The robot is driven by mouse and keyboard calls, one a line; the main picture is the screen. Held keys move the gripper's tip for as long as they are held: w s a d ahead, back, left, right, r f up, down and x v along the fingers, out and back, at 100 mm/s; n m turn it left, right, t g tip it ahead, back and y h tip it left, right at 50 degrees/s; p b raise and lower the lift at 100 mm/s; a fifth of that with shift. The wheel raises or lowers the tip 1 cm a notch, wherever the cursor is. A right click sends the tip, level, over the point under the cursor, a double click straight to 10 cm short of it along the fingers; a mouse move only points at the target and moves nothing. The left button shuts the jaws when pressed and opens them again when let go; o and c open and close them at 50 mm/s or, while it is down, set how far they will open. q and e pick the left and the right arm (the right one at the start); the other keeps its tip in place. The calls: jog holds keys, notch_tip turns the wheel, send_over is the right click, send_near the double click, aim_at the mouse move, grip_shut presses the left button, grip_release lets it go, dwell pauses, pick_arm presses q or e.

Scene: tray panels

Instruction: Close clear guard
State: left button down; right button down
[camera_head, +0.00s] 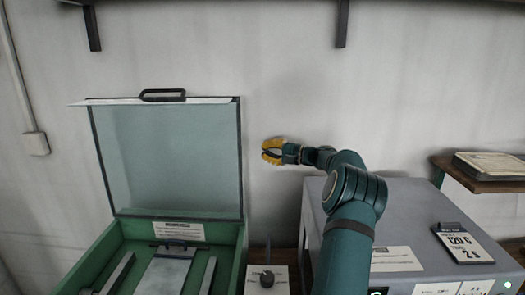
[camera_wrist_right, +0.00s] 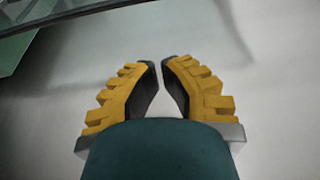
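The clear guard (camera_head: 170,158) is a see-through, dark-framed lid standing raised at the back of a green tray box (camera_head: 232,257) in the head view. A dark handle (camera_head: 163,93) sits on its top edge. My right gripper (camera_head: 266,151) has yellow fingers and is to the right of the guard, apart from it, near the wall. In the right wrist view its fingertips (camera_wrist_right: 161,62) are close together with a narrow gap and nothing between them. The edge of the guard (camera_wrist_right: 75,12) shows at the upper left there. My left gripper is not in view.
A grey machine (camera_head: 405,225) with labels and a "120 C" card (camera_head: 462,243) stands at the right, under my right arm. A small knob box (camera_head: 267,279) stands between it and the green box. A wooden shelf (camera_head: 485,182) is at the far right; brackets (camera_head: 342,24) hang above.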

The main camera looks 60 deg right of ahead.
jog(key=w+a, duration=0.4)
jog(key=w, duration=0.2)
jog(key=shift+a+p, duration=0.35)
jog(key=shift+w, duration=0.1)
dwell(0.4)
